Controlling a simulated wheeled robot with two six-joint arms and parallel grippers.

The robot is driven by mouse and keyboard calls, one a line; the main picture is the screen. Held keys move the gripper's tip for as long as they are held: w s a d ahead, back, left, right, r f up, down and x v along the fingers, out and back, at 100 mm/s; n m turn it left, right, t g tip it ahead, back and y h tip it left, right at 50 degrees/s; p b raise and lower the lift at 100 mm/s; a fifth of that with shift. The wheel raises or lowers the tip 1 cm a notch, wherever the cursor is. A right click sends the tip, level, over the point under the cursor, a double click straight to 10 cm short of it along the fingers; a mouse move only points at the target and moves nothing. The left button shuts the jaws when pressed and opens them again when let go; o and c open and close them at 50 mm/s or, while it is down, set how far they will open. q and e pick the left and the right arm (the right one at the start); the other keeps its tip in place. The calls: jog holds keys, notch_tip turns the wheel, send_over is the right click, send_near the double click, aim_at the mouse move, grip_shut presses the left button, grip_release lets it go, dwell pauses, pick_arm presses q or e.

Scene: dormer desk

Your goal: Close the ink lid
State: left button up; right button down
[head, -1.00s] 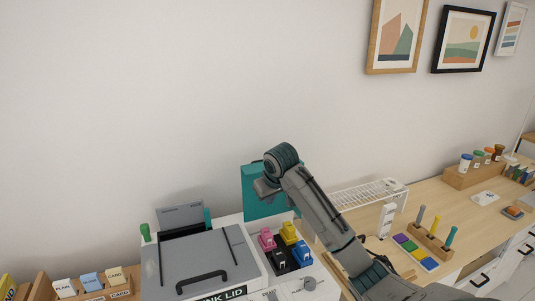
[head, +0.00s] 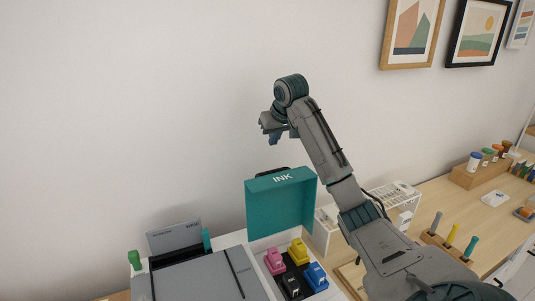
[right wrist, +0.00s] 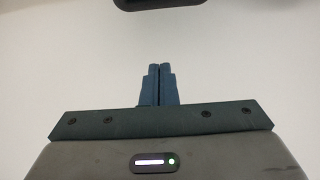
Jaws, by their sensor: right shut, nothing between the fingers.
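The teal ink lid (head: 281,208), marked INK, stands upright and open behind the ink bay in the head view. In the bay are pink (head: 274,262), yellow (head: 298,251), black (head: 291,285) and blue (head: 315,276) cartridges. My right gripper (head: 274,138) is above the lid, apart from it, with its fingers pointing down. In the right wrist view its blue fingers (right wrist: 158,84) are together with nothing between them. A dark edge shows at the top of that view; I cannot tell what it is. My left gripper is not in view.
The grey printer top (head: 205,278) is left of the ink bay. A white rack (head: 396,196) stands behind my right arm. Colored pegs (head: 453,235) in a wooden block are on the desk at right.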

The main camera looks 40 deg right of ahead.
notch_tip(320, 180, down, 9)
jog(key=p, duration=0.7)
jog(key=shift+w, duration=0.2)
